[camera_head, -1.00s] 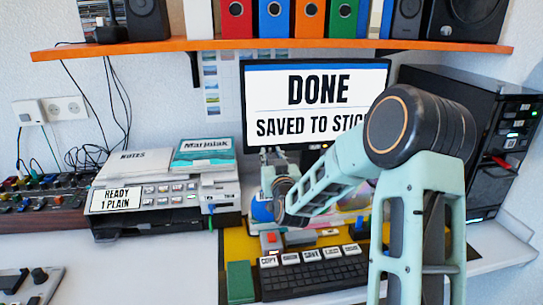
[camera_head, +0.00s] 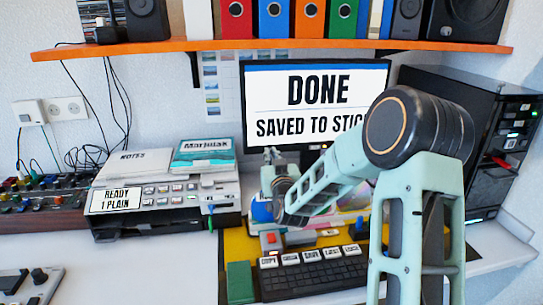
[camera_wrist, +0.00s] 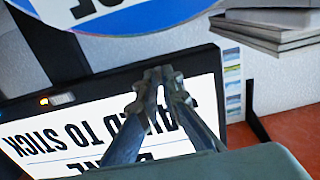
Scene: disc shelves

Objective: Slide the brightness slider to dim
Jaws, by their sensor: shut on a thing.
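My gripper (camera_head: 271,154) is at the lower left edge of the monitor (camera_head: 316,66), fingertips up. In the wrist view the picture is upside down, and my gripper (camera_wrist: 158,76) has its two fingertips together at the monitor's dark lower bezel (camera_wrist: 100,88). The slider knob itself cannot be made out; the fingertips cover that spot. No dim or bright marking is readable. The screen reads "DONE, SAVED TO STICK". A small orange light shows on the bezel in the wrist view.
A round blue-rimmed sign (camera_wrist: 135,18) is close to my gripper. The keyboard (camera_head: 314,276) lies below on a yellow mat. A printer (camera_head: 160,194) stands left, a black computer tower (camera_head: 490,135) right. An orange shelf (camera_head: 215,44) runs above.

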